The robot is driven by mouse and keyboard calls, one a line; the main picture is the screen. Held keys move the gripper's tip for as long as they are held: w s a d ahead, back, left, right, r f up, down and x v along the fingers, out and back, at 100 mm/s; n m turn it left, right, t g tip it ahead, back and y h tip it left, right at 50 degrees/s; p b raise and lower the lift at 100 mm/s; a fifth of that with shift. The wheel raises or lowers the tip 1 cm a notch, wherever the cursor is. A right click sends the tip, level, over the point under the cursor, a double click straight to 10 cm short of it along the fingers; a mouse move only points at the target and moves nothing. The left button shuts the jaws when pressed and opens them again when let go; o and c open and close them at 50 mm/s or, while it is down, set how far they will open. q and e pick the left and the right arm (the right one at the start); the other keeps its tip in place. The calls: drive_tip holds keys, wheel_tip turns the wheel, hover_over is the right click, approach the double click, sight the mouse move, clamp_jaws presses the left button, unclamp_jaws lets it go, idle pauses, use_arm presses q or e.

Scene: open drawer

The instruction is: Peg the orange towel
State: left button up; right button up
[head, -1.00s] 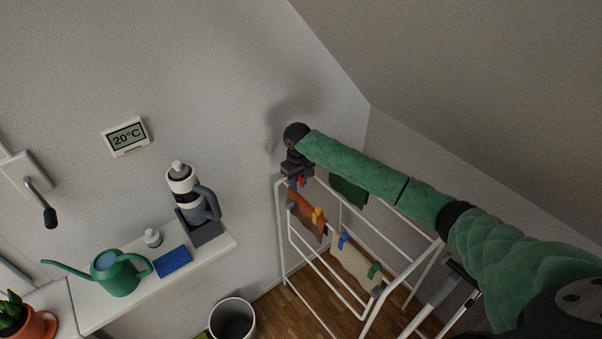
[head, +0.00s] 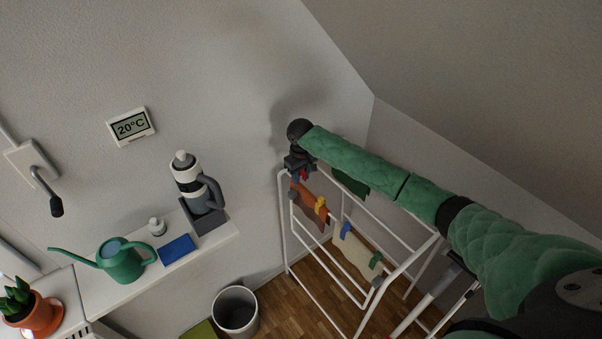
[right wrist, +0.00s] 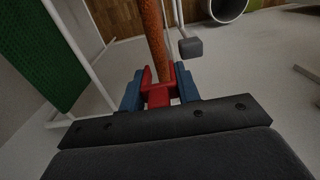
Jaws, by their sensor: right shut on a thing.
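My right gripper (head: 301,172) is above the towel's left end, shut on a red peg (head: 304,175). In the right wrist view the red peg (right wrist: 159,92) sits between the blue fingertips of my right gripper (right wrist: 159,88). Its two prongs stand on either side of the towel's edge (right wrist: 152,40), which is seen end-on. I cannot tell whether the prongs pinch the cloth. My left gripper is out of view.
A cream towel (head: 355,255) hangs nearby with a blue peg (head: 345,230) and a green peg (head: 376,259). A dark green towel (right wrist: 45,45) hangs close beside my right gripper. A bin (head: 236,311) stands on the floor; a shelf (head: 100,300) is at left.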

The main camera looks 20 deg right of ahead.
sight(301, 184)
drive_tip(key=shift+f, duration=2.75)
drive_tip(key=o, duration=1)
drive_tip(key=shift+o, duration=0.2)
drive_tip(key=shift+r+b, duration=0.1)
drive_tip(key=shift+b, duration=0.25)
